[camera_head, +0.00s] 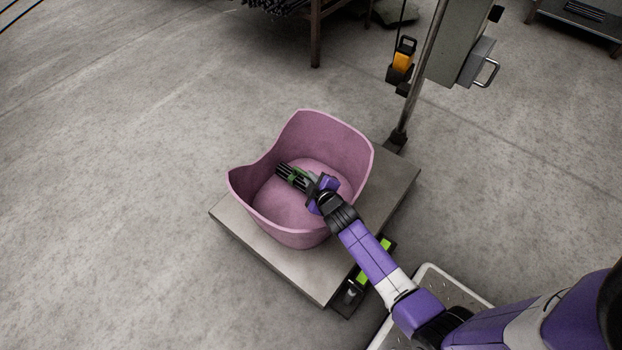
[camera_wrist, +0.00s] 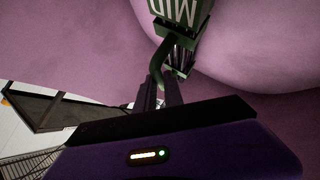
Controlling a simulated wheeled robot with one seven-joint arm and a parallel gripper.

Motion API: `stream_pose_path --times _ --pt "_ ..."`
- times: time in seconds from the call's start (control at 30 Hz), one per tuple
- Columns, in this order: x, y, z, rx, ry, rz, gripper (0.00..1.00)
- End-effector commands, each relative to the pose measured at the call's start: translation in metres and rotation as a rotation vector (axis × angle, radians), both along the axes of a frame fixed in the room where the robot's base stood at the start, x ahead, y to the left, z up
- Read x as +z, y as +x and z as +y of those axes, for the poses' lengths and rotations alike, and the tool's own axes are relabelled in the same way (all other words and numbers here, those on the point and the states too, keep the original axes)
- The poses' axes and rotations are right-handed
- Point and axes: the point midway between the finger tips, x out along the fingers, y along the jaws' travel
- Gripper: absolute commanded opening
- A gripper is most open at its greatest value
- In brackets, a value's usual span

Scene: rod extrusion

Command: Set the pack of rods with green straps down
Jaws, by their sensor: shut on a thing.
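The pack of rods (camera_head: 290,174) is a short bundle of dark rods with green straps. It is inside the pink tub (camera_head: 335,135), over the tub's floor; I cannot tell whether it touches the floor. My gripper (camera_head: 312,186) reaches into the tub and is shut on the pack's green strap or handle. In the wrist view the green part of the pack (camera_wrist: 178,50) shows beyond my fingers (camera_wrist: 160,92), with a label reading "MID". The pink tub wall (camera_wrist: 70,50) fills the background there. The far end of the pack is cut off in the wrist view.
The tub stands on a flat grey platform (camera_head: 265,255) with a post (camera_head: 415,90) at its far right corner. A grey box with a handle and a yellow-black device (camera_head: 403,60) are by the post. Open concrete floor (camera_head: 110,180) lies to the left.

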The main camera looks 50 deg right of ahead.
Motion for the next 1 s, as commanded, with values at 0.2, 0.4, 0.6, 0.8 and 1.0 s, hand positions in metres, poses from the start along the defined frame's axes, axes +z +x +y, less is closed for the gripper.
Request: stream_pose_path --times 0.2,0.4,0.6,0.8,1.0 --pt "-0.005 0.001 0.0 0.0 -0.002 -0.004 0.0" --pt "-0.006 0.0 0.0 0.0 0.0 0.0 0.32" --pt "-0.005 0.0 0.0 -0.001 -0.001 -0.001 0.34" --pt "0.002 0.0 0.0 0.0 -0.001 -0.001 0.34" --pt "0.021 -0.018 0.009 0.0 0.0 0.002 0.34"
